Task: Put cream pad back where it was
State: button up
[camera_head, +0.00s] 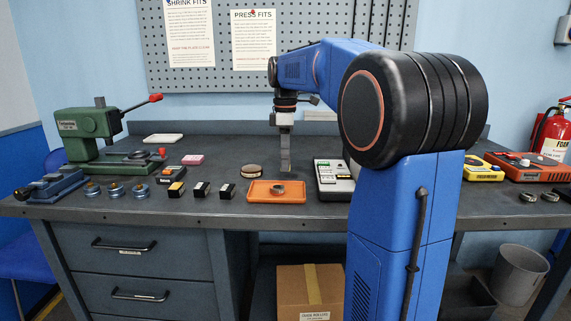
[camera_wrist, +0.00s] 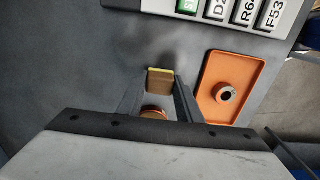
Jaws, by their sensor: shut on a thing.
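My gripper (camera_head: 286,165) points straight down over the back middle of the bench. In the wrist view its two fingers (camera_wrist: 160,88) are closed on a small block, tan on its face with a bright yellow edge (camera_wrist: 160,80); I take this for the cream pad. In the head view the fingers hide it. I cannot tell whether its lower end touches the bench. A round brown-topped piece (camera_head: 251,171) lies on the bench just left of the gripper. It partly shows below the fingers in the wrist view (camera_wrist: 153,112).
An orange tray (camera_head: 259,198) with a metal ring stands in front of my gripper. A keyed device (camera_head: 321,181) is close on the right. Several small blocks (camera_head: 201,188), a pink slab (camera_head: 193,160) and a pale slab (camera_head: 163,138) lie left. Bare bench surrounds the gripper.

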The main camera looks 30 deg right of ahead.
jog(key=shift+f, duration=0.8)
jog(key=shift+f, duration=0.15)
jog(key=o, duration=1)
notch_tip(320, 180, up, 12)
jog(key=shift+r, duration=0.15)
